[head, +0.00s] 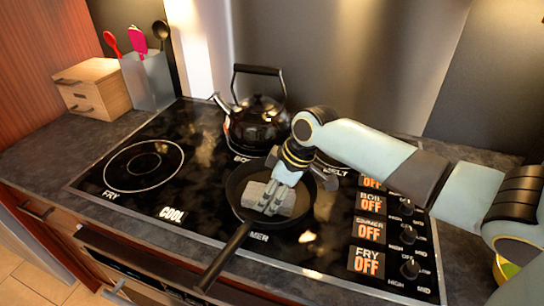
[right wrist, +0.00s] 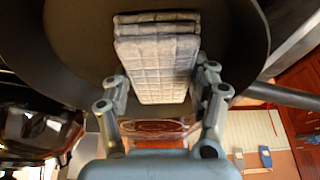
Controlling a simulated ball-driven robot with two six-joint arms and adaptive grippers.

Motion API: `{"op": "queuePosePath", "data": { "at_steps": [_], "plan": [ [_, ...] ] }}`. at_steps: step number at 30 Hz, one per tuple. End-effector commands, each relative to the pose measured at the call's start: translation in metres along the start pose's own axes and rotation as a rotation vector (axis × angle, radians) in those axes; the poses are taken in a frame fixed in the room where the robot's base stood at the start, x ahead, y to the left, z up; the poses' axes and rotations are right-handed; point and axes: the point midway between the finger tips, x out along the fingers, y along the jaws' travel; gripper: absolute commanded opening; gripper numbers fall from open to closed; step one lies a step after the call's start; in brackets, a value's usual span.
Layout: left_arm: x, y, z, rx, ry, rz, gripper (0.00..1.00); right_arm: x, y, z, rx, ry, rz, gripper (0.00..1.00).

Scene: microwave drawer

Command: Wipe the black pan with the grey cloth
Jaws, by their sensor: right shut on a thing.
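The black pan (head: 240,186) sits on the front right part of the stovetop, its handle pointing toward the front left. The folded grey cloth (head: 286,203) is inside the pan. My right gripper (head: 272,205) reaches down into the pan and is shut on the cloth. In the right wrist view the cloth (right wrist: 155,60) lies between the two fingers of my right gripper (right wrist: 160,88), against the dark inside of the pan (right wrist: 80,50). I cannot tell how firmly the cloth touches the pan floor. My left gripper is not in view.
A black kettle (head: 258,120) stands just behind the pan. Control knobs (head: 409,236) line the right side of the stovetop. A utensil holder (head: 148,82) and a small wooden drawer box (head: 93,88) stand at the back left. The left burner (head: 144,166) is clear.

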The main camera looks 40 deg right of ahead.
Motion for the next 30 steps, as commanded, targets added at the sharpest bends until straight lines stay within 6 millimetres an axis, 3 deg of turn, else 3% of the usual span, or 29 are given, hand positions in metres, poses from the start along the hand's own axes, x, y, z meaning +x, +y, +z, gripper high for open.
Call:
{"op": "queuePosePath", "data": {
  "at_steps": [6, 16, 30],
  "plan": [
    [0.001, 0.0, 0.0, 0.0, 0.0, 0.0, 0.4, 0.004, 0.001, -0.007, 0.002, 0.0, -0.001, 0.02],
    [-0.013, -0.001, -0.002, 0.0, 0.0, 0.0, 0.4, -0.004, -0.002, 0.006, 0.001, -0.003, -0.001, 0.02],
    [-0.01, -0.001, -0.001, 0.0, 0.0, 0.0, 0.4, 0.003, 0.001, -0.006, 0.0, -0.002, -0.001, 0.02]
  ]
}}
